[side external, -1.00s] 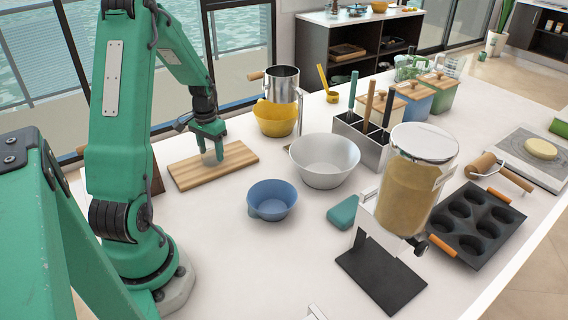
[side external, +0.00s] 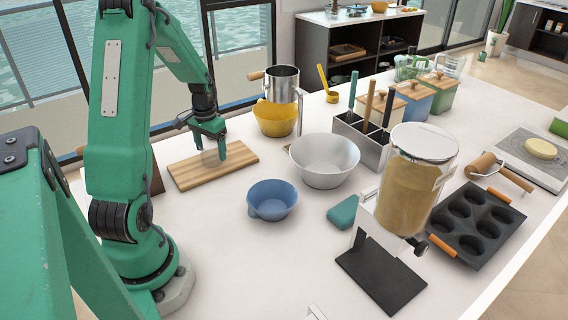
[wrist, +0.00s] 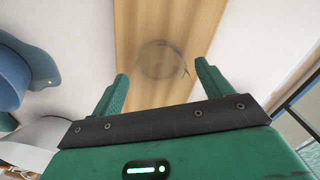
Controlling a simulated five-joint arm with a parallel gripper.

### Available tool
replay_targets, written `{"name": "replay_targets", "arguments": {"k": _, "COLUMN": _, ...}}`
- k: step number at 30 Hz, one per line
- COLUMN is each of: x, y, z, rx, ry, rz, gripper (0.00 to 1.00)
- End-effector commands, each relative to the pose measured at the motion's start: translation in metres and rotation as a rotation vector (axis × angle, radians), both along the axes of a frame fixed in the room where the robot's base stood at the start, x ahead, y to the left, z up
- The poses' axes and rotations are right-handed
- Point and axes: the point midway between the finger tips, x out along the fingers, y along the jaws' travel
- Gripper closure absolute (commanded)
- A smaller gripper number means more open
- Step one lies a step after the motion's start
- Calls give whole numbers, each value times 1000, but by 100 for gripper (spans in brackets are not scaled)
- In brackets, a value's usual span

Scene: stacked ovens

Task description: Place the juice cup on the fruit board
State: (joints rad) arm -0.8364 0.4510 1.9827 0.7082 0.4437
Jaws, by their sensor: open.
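The juice cup is a small clear cup (side external: 209,158) on the wooden fruit board (side external: 187,174). It looks upright, though its clear outline is faint. In the wrist view the cup (wrist: 160,60) stands on the board (wrist: 128,42), a little beyond my fingertips and roughly between their lines. My green gripper (side external: 212,146) is open just above and beside the cup, partly covering it in the side view. In the wrist view the fingers of my gripper (wrist: 162,72) are spread wide with nothing between them.
A blue bowl (side external: 272,199) and a white bowl (side external: 324,162) stand right of the board. A yellow bowl (side external: 274,119) and a metal pot (side external: 283,84) are behind. A utensil holder (side external: 361,145) stands farther right. The counter in front of the board is clear.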

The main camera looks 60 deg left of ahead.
Motion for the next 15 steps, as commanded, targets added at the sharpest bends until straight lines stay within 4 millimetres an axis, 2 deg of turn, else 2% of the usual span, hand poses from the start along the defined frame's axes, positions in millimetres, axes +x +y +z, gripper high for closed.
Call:
{"name": "replay_targets", "arguments": {"k": 5, "x": 0, "y": 1, "z": 21, "rx": 3, "ry": -3, "rz": 0, "gripper": 22}}
{"name": "replay_targets", "arguments": {"k": 15, "x": 1, "y": 1, "z": 77, "rx": 3, "ry": -3, "rz": 0, "gripper": 22}}
